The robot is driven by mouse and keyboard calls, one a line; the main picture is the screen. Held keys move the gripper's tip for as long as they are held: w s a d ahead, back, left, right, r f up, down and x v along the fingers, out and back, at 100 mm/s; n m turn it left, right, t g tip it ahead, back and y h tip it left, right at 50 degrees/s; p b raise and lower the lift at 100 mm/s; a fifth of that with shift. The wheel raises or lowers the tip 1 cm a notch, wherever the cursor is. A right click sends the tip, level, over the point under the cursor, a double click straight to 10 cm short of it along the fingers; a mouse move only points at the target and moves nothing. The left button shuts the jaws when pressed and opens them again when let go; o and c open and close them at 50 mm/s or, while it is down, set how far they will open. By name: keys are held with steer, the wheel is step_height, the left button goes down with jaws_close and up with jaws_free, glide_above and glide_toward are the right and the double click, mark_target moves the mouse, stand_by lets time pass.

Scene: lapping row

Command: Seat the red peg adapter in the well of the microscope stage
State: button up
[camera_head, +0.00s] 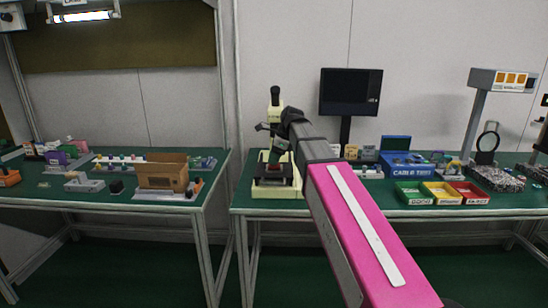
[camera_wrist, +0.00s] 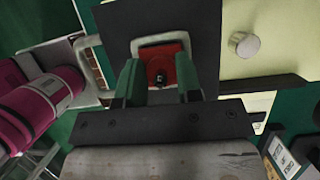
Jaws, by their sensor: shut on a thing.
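The red peg adapter (camera_wrist: 171,54) is a red block with a dark round feature in its middle. It sits between the two green fingers of my gripper (camera_wrist: 159,80), which is shut on it. The dark stage plate (camera_wrist: 205,20) of the microscope lies around and below it in the wrist view. A pale rim shows around the adapter; the well itself is hidden, and I cannot tell whether the adapter is in it or above it. In the head view the cream microscope (camera_head: 257,188) stands at the table's left end, with a red patch on its stage.
A round pale knob (camera_wrist: 244,45) is right of the stage plate. On the same table are a dark monitor (camera_head: 350,92), a blue box (camera_head: 408,165) and green, yellow and red bins (camera_head: 441,194). Another table on the left holds a cardboard box (camera_head: 163,173).

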steer(key=shift+f, duration=0.4)
steer(key=o, duration=1.1)
steer(key=v, duration=1)
steer(key=shift+d+r, duration=0.15)
steer(key=shift+r, duration=0.2)
